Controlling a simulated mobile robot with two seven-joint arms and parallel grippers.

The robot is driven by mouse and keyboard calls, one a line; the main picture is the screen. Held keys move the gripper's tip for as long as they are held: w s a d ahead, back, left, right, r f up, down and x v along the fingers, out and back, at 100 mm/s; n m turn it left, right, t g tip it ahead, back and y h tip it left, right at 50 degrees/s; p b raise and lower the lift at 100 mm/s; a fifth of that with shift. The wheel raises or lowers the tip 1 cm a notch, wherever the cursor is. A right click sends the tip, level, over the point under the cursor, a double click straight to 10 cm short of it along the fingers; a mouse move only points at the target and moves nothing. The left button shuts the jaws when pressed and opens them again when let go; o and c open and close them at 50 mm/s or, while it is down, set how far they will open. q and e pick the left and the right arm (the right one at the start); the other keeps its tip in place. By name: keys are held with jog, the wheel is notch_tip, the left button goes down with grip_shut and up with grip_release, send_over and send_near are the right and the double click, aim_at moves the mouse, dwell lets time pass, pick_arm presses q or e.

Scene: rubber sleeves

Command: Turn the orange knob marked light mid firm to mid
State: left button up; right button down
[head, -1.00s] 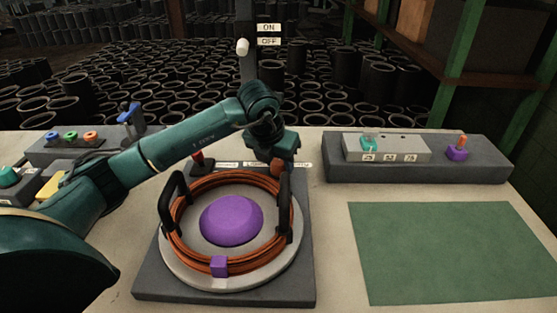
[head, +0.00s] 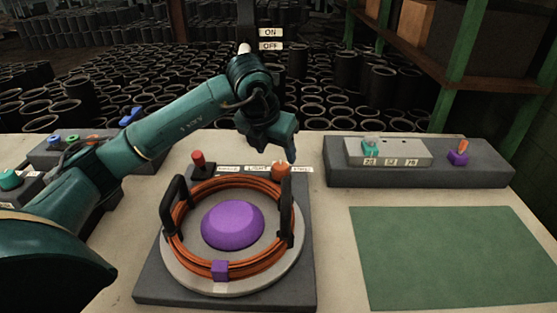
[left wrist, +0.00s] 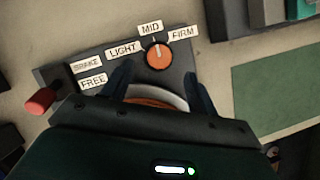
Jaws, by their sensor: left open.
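The orange knob (head: 281,170) stands at the back right corner of the dark base plate. In the left wrist view the knob (left wrist: 158,56) has a white pointer mark directed at the MID label (left wrist: 150,28), between LIGHT (left wrist: 123,49) and FIRM (left wrist: 183,32). My left gripper (head: 280,152) is open and empty, raised above the knob and apart from it. Its two spread fingers (left wrist: 158,82) show in the left wrist view, with the knob beyond them. My right gripper is in neither view.
A red-tipped lever (head: 198,160) stands left of the knob, by BRAKE and FREE labels. In front is a turntable (head: 175,262) with an orange coil, black posts and a purple dome. A grey control block (head: 420,176) and green mat (head: 450,255) lie to the right.

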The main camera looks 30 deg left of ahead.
pick_arm(q)
jog(key=v, duration=0.6)
jog(key=shift+r, duration=0.35)
jog(key=shift+s+r, duration=0.1)
